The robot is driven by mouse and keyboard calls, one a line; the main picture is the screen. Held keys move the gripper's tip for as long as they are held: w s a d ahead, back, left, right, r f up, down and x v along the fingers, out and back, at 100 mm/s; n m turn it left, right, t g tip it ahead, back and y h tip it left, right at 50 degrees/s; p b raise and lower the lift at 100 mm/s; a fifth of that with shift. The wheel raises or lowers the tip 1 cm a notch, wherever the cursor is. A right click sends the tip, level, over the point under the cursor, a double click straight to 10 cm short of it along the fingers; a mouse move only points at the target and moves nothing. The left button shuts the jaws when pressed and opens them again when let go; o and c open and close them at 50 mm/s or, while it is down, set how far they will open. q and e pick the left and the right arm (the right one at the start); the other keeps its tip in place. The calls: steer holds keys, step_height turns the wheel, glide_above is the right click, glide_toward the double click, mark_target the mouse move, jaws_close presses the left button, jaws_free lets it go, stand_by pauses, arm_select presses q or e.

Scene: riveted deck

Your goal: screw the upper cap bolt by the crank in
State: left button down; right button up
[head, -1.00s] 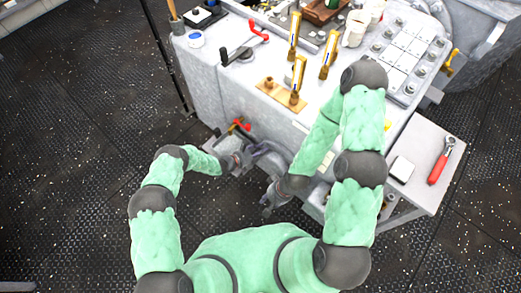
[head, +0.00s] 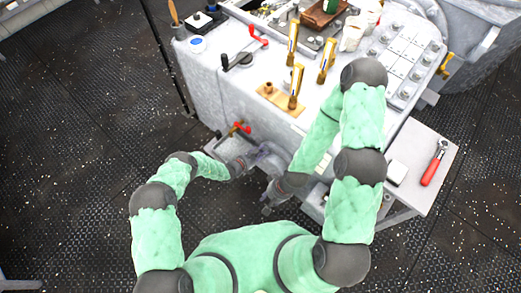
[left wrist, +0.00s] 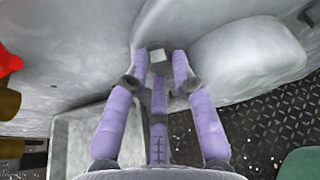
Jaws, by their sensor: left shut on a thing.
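My left gripper (head: 262,154) is low against the front side of the grey machine (head: 235,95). In the left wrist view its purple-padded fingers (left wrist: 160,62) are closed on a small pale grey block-like piece, which looks like the head of the cap bolt (left wrist: 158,56). The piece is close to the cast grey surface; its shank and hole are hidden. My right gripper (head: 267,208) hangs below and to the right of the left one, apart from the machine; its fingers are too small and dark to read.
A red-handled valve (head: 240,127) sits just above my left gripper. Brass-coloured upright parts (head: 297,85) stand on the machine top. A side table (head: 420,170) at the right holds a red-handled ratchet (head: 434,165). The dark floor at the left is clear.

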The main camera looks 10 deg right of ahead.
arm_select(q)
steer(key=shift+s+d+f+m+p, duration=0.15)
steer(key=shift+s+m+p, duration=0.15)
steer(key=shift+m+p, duration=0.25)
steer(key=shift+t+y, duration=0.3)
steer(key=c, duration=1.1)
jaws_free()
steer(key=shift+o, duration=0.2)
steer(key=shift+w, duration=0.1)
